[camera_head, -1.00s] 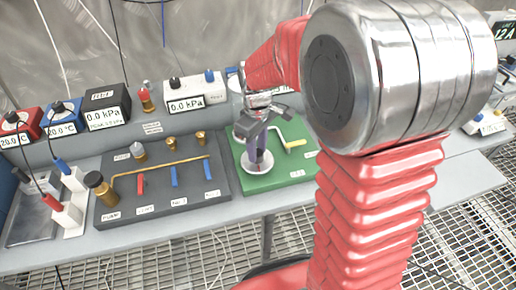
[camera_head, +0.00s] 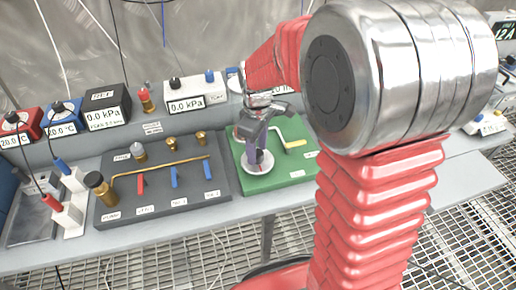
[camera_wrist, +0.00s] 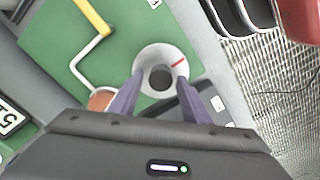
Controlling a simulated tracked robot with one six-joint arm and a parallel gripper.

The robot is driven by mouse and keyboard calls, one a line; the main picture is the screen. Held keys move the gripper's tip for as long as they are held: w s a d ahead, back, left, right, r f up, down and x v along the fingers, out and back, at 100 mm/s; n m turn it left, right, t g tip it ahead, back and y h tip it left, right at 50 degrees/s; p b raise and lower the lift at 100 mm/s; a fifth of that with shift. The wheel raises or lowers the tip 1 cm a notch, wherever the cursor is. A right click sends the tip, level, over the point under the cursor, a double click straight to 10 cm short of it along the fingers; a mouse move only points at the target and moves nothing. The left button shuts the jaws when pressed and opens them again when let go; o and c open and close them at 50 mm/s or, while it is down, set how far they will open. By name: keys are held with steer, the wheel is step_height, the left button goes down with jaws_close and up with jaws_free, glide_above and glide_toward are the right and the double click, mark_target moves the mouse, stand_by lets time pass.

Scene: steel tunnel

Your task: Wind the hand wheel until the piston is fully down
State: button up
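A green board (camera_head: 276,178) carries a white round part (camera_head: 248,168) with a dark centre, below my gripper. In the wrist view this white part (camera_wrist: 150,55) has a red mark on its upper right and a dark round centre (camera_wrist: 160,78). I cannot tell whether it is the hand wheel. A white crank with a yellow handle (camera_head: 295,143) lies beside it, also in the wrist view (camera_wrist: 93,18), its arm ending at a red-brown part (camera_wrist: 102,98). My gripper (camera_head: 258,152) points down, its purple fingers apart on either side of the dark centre (camera_wrist: 160,80). Contact is unclear. I cannot identify the piston.
A dark board (camera_head: 205,186) with brass pipe, red and blue levers stands left of the green board. Meters line the back, one showing 0.0 kPa (camera_head: 184,104). My arm hides the right part of the bench.

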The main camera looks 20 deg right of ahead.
mark_target(260, 168)
steer(key=shift+o, duration=0.2)
step_height(260, 168, up, 14)
steer(key=shift+f, duration=0.15)
stand_by(0.6)
stand_by(0.4)
steer(key=s+r+m+t, duration=0.1)
steer(key=s+m+t, duration=0.4)
steer(key=s, duration=1.3)
steer(key=shift+s+d+r+m+t, duration=0.2)
steer(key=shift+s+r+m+t, duration=0.1)
steer(key=shift+m, duration=1.8)
